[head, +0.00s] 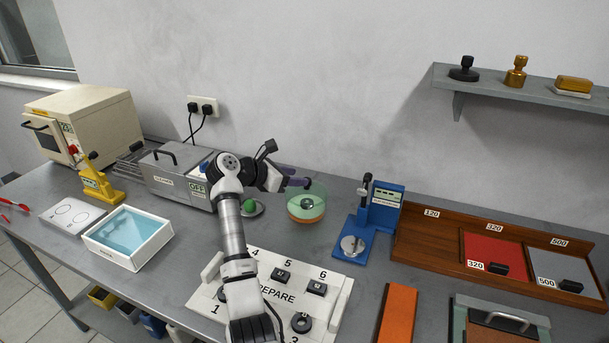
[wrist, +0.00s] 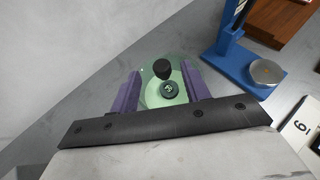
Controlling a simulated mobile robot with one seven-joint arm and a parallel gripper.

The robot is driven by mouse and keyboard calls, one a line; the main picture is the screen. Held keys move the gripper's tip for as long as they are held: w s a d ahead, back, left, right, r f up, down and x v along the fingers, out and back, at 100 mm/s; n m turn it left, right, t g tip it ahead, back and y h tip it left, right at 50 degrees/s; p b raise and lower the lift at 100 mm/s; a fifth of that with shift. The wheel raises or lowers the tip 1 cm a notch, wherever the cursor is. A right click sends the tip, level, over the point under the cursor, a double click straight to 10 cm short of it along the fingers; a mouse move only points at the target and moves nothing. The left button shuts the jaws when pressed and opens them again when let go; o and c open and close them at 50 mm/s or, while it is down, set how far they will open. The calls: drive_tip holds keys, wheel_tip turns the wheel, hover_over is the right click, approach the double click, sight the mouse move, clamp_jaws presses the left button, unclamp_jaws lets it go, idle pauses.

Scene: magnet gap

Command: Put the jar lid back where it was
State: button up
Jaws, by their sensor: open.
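A round, see-through green glass jar (head: 306,213) with an orange-brown lower part stands on the bench right of my arm. A dark round piece shows inside it, also in the wrist view (wrist: 170,90). The green glass lid (wrist: 148,92) with a black knob (wrist: 162,69) appears to be on top of the jar; I cannot tell how exactly it is seated. My gripper (head: 299,182) is at the top of the jar. In the wrist view its purple fingers (wrist: 160,70) are apart, one on each side of the knob, with gaps on both sides.
A blue press stand (head: 352,243) is close to the right of the jar. A small dish with a green piece (head: 250,206) lies to its left. A white numbered PREPARE board (head: 265,265) is in front. The grey wall is behind; a wooden tray (head: 440,246) lies further right.

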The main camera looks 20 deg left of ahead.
drive_tip(key=v, duration=0.7)
drive_tip(key=shift+p, duration=0.35)
